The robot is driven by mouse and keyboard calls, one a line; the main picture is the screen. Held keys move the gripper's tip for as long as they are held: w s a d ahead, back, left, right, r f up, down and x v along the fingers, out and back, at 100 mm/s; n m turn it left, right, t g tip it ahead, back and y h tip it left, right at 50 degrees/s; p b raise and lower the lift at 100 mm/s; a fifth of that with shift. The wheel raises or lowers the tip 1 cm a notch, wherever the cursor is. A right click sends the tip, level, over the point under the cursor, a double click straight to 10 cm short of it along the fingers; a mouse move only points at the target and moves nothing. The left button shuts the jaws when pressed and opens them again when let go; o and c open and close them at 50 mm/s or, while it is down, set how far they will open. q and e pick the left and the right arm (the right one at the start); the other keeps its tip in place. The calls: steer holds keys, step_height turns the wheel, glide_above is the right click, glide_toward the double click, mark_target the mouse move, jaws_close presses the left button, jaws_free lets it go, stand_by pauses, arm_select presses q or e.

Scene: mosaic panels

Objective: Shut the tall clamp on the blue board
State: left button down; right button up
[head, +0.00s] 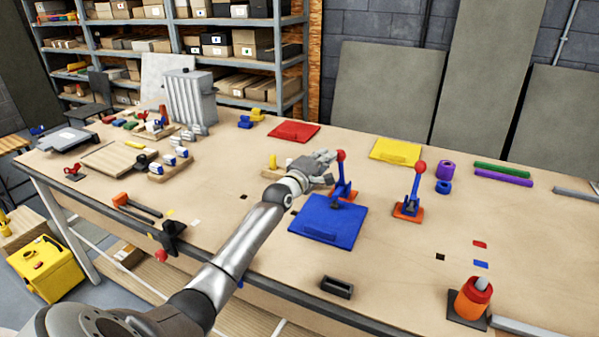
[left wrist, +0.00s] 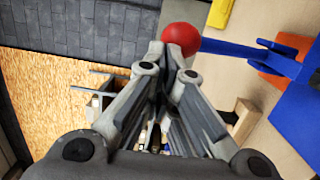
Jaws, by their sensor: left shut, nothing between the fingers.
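The blue board (head: 318,226) lies flat on the table. A clamp (head: 342,176) with a red ball knob and a blue lever stands at its back edge, its lever upright. In the left wrist view its knob (left wrist: 181,38) is just past my fingertips and its blue lever (left wrist: 235,47) runs right to an orange base. My left gripper (head: 331,157) is shut and empty, just left of the knob; I cannot tell whether it touches. It shows in the left wrist view (left wrist: 167,55) with fingers together. My right gripper is out of view.
Another upright red-knobbed clamp (head: 415,192) on an orange base stands right of the board. A red board (head: 294,132) and a yellow board (head: 396,151) lie behind. A black tray (head: 336,287) and an orange cylinder (head: 472,300) are near the front.

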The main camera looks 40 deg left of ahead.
arm_select(q)
steer(key=s+b, duration=0.2)
steer(key=s, duration=0.8)
steer(key=shift+d+r, duration=0.3)
steer(key=shift+d, duration=0.05)
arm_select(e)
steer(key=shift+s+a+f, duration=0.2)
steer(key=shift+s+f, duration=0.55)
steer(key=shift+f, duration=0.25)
arm_select(q)
steer(key=shift+s, duration=0.2)
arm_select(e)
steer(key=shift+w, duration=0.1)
